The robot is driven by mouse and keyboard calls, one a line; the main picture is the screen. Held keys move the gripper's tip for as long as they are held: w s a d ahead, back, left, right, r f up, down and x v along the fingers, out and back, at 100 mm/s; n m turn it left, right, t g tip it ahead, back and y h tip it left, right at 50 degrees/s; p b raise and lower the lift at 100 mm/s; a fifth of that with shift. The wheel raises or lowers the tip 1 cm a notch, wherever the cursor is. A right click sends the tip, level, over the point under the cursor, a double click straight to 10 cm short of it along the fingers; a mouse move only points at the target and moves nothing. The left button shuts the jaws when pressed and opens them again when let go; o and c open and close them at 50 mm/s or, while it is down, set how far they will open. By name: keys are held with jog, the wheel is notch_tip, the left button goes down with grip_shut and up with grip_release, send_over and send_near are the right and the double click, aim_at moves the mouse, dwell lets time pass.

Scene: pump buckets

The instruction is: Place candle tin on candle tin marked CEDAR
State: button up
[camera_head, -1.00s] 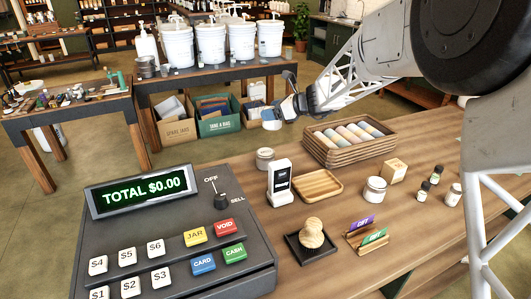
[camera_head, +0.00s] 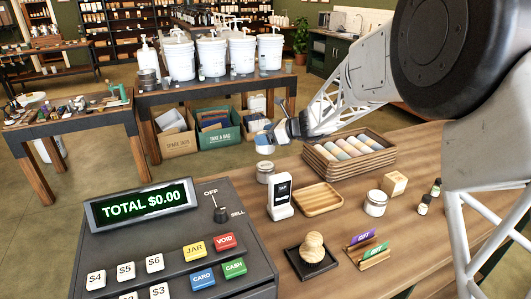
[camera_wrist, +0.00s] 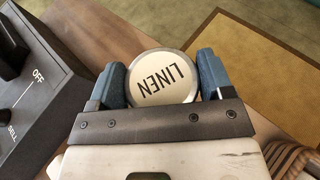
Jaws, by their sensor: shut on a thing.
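My gripper (camera_head: 265,139) is above the far left edge of the wooden counter, shut on a round candle tin. In the wrist view, the held tin (camera_wrist: 163,79) has a pale lid marked LINEN and sits between my two blue fingers (camera_wrist: 164,76). A second candle tin (camera_head: 265,172) stands upright on the counter just below my gripper, with a gap between them. Another tin with a pale lid (camera_head: 376,203) stands further right. I cannot read the lid markings of the standing tins, so I cannot tell which is CEDAR.
A white card reader (camera_head: 281,198) and a wooden tray (camera_head: 318,199) stand near the lower tin. A wicker crate of rolled goods (camera_head: 348,154) lies to the right. The cash register (camera_head: 175,235) fills the lower left.

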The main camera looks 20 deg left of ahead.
aim_at(266, 150)
jog(key=shift+f, duration=1.2)
jog(key=shift+f, duration=1.85)
jog(key=shift+f, duration=0.2)
jog(key=o, duration=1.1)
jog(key=shift+r, duration=0.2)
jog(key=v, duration=1.2)
